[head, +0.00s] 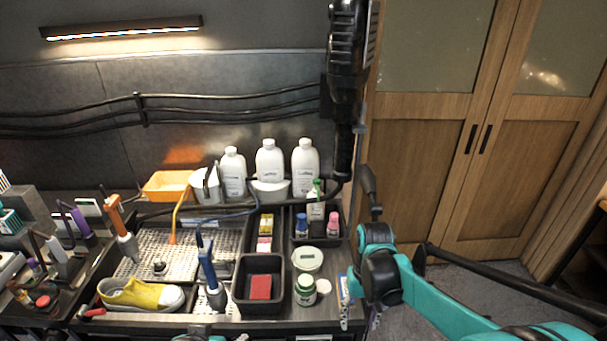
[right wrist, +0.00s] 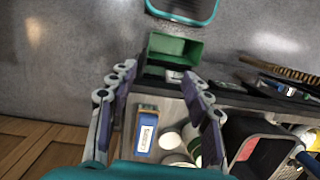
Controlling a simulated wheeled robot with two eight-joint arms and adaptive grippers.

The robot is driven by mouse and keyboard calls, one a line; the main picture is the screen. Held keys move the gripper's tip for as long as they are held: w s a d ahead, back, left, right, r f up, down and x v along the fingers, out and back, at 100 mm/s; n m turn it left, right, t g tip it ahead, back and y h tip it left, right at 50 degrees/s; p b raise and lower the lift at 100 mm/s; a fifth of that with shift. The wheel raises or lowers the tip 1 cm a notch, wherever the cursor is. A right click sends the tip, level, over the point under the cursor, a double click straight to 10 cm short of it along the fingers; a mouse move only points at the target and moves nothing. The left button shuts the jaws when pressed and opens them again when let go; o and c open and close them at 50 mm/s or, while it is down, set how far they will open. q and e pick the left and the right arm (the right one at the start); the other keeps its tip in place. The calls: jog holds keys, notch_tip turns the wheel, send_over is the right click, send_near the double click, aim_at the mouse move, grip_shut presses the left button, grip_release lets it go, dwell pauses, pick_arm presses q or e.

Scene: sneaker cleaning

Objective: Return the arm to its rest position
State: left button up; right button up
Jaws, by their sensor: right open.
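My right arm comes in from the right in the head view, and its gripper (head: 360,306) hangs over the right end of the bench. In the right wrist view the gripper's fingers (right wrist: 158,78) are spread apart with nothing held between them. A small blue and white box (right wrist: 146,131) shows below the gap, apart from the fingers. Only a sliver of teal shows at the bottom edge of the head view; my left gripper cannot be made out.
A yellow sneaker (head: 140,294) lies on the bench. A black bin (head: 243,297) holds a red block. A green-labelled jar (head: 305,290) and white tub (head: 307,259) stand near my right gripper. White bottles (head: 269,168) line the back. Wooden cabinet doors (head: 425,170) stand right.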

jog(key=s+d+t+b, duration=0.4)
jog(key=s+t+b, duration=0.2)
jog(key=s+t, duration=0.3)
jog(key=shift+s+r, duration=0.25)
jog(key=shift+r, duration=0.2)
